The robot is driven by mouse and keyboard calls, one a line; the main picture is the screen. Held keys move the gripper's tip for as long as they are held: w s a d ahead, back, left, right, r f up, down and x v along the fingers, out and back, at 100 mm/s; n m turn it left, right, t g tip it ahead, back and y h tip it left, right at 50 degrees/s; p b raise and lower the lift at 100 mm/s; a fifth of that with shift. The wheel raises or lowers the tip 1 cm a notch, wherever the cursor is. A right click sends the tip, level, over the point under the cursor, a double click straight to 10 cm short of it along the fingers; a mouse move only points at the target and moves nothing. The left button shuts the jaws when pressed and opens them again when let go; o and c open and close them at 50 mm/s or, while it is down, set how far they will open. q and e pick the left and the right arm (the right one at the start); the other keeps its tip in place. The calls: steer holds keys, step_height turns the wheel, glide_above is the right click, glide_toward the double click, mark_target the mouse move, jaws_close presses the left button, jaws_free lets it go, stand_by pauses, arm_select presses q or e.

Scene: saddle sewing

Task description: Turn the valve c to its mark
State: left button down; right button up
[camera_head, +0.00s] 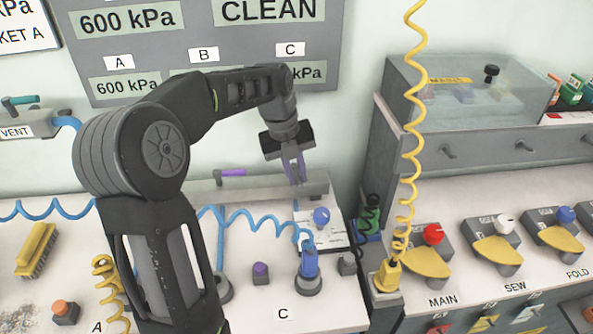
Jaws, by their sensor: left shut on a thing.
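My left gripper (294,181) points down at the right part of the grey pipe (262,189) along the back of the bench, below the C sign on the wall panel. It is shut on a purple upright piece, which I take to be the handle of valve c (292,164). The fingers hide part of it, and I cannot make out its mark. My right gripper is out of view.
A blue coiled hose (255,217) runs to a blue fitting (310,262) at the front. A blue knob (321,216) sits on a white plate. A yellow coiled hose (411,150) hangs to the right. My left arm covers the bench's middle left.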

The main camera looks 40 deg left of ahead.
arm_select(q)
steer(key=shift+s+a+m, duration=0.15)
steer(key=shift+a+m, duration=0.1)
steer(key=shift+m, duration=0.25)
steer(key=c, duration=1.4)
jaws_free()
steer(key=shift+s+a+r, duration=0.2)
steer(key=shift+r, duration=1.1)
steer(key=shift+s+a+r, duration=0.15)
steer(key=shift+r, duration=1.1)
steer(key=shift+s+a+r, duration=0.2)
steer(key=shift+r, duration=1.1)
